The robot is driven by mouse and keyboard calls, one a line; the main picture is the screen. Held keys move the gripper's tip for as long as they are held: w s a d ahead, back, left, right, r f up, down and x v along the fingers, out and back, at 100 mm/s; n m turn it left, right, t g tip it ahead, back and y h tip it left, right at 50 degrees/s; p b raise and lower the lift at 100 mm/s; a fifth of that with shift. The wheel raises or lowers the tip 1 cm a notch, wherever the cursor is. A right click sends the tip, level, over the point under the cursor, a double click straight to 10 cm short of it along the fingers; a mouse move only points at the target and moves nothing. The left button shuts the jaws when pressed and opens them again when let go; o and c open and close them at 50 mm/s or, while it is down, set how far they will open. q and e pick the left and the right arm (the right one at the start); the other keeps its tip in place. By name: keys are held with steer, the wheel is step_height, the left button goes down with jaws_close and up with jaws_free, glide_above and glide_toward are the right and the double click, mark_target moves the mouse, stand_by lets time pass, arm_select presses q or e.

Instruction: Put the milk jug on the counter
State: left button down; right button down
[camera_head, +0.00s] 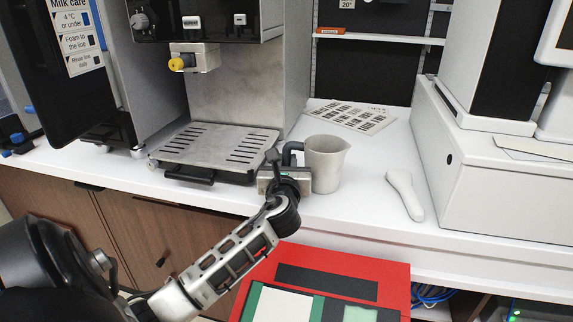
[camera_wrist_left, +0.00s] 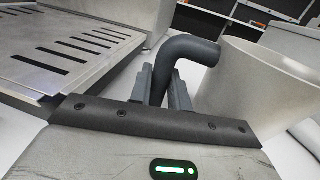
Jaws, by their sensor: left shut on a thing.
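The milk jug (camera_head: 326,163) is a pale grey metal jug with a spout and a dark handle. In the head view it appears upright at the white counter (camera_head: 350,215), right of the coffee machine's drip tray; I cannot tell whether its base touches the counter. My left gripper (camera_head: 286,165) is shut on the jug's handle, on the jug's left side. In the left wrist view, the gripper's fingers (camera_wrist_left: 163,90) close around the dark handle (camera_wrist_left: 190,48), and the jug's body (camera_wrist_left: 260,95) is at the right. My right gripper is not in view.
The coffee machine's drip tray (camera_head: 218,147) is close left of the jug. A printed sheet (camera_head: 350,117) lies behind it. A pale scanner-like tool (camera_head: 405,193) and a white till box (camera_head: 495,165) are to the right. A red-framed panel (camera_head: 325,280) is in front.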

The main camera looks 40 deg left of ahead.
arm_select(q)
steer(key=c, duration=1.3)
jaws_free()
steer(key=shift+f, duration=0.1)
steer(key=shift+s+d, duration=0.1)
steer(key=p+v, duration=0.1)
steer(key=v, duration=1)
steer(key=shift+s+d, duration=0.25)
steer(key=shift+s, duration=0.05)
